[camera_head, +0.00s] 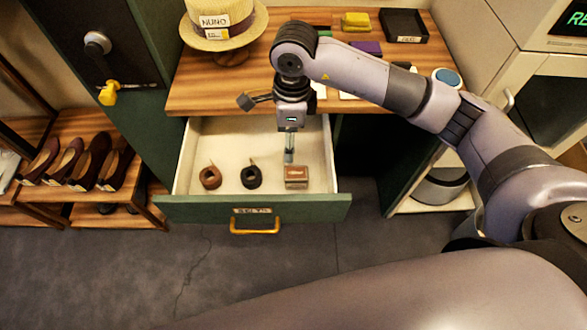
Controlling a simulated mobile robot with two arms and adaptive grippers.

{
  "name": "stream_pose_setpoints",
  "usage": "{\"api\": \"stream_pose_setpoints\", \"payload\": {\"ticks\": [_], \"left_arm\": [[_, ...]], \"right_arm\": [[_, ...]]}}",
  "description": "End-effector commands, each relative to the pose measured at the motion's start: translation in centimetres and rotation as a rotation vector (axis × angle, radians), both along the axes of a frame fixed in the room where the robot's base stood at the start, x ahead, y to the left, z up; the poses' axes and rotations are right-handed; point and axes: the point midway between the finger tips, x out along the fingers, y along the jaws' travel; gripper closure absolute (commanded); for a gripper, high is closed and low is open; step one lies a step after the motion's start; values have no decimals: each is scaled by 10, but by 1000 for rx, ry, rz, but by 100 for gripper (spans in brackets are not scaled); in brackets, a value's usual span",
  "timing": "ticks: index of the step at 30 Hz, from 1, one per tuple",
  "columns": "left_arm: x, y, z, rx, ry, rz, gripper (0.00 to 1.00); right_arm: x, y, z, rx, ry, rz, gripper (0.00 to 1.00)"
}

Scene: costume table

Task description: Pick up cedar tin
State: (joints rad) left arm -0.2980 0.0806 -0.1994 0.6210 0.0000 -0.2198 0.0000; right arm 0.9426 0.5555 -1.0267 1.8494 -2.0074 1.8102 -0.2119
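A small brown box (296,176), which looks like the cedar tin, sits in the front right part of the open drawer (215,141). It has a paler mark on its front and looks closed. My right gripper (289,157) points down into the drawer, just behind the tin in the picture. Its fingers show as one narrow shape, so I cannot tell whether they are open or shut. I see no clear contact with the tin. My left gripper is not in view.
A brown rolled belt (211,178) and a black rolled belt (251,178) lie left of the tin. The drawer front (300,208) stands before them. The tabletop (200,92) overhangs behind, with a straw hat (222,28) and a black tray (404,25).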

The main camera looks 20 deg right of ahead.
Motion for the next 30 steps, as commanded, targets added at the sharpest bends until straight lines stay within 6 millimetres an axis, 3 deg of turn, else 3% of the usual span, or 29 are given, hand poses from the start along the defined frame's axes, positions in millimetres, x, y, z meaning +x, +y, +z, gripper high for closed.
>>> {"api": "stream_pose_setpoints", "payload": {"ticks": [5,18,30], "left_arm": [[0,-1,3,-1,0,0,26],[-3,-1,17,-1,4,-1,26],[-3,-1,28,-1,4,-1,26]], "right_arm": [[5,-16,-8,-68,-6,-10,40],[2,-15,-99,-64,-5,-8,40],[-3,-16,-136,-62,-3,-8,40]]}}
